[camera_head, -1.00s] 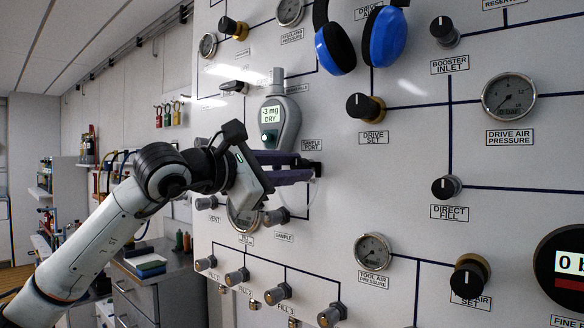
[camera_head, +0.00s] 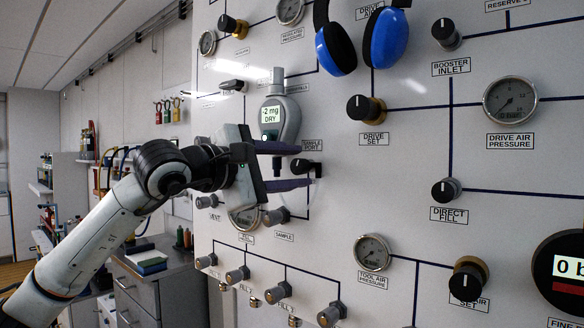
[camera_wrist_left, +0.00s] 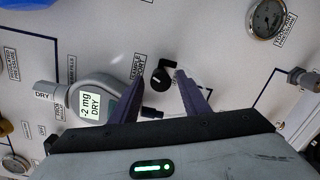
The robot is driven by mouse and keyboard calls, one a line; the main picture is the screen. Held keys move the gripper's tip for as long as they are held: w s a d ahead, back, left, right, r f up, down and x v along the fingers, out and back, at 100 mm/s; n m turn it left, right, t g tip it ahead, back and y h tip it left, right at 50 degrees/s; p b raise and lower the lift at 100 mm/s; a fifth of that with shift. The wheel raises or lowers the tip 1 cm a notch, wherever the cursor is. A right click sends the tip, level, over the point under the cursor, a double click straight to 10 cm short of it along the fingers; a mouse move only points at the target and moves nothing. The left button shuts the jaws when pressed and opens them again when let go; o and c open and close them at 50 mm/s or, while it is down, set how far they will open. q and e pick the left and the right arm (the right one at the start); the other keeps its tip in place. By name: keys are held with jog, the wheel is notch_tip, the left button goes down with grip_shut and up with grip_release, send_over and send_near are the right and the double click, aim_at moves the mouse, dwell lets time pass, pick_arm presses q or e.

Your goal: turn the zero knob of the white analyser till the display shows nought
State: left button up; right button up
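My left gripper (camera_head: 300,166) is open, with purple fingers one above the other below the analyser body. A black knob (camera_head: 303,166) by the sample port label shows between them. In the left wrist view the display (camera_wrist_left: 90,105) is left of my left gripper (camera_wrist_left: 158,84), and the black knob (camera_wrist_left: 161,77) lies between the fingertips. My right gripper is out of view.
Blue ear defenders (camera_head: 385,38) hang above right of the analyser. The drive set knob (camera_head: 364,108) is to the right. A gauge (camera_head: 245,217) and sample knob (camera_head: 275,216) sit close below the gripper, with several fill knobs lower down.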

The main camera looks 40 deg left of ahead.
pick_arm(q)
jog(key=s+a+b, duration=0.1)
jog(key=s+b, duration=0.2)
jog(key=s, duration=0.7)
jog(key=shift+a, duration=0.25)
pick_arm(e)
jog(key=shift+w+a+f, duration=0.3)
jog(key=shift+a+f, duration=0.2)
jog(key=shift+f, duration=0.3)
pick_arm(q)
jog(key=shift+d, duration=0.1)
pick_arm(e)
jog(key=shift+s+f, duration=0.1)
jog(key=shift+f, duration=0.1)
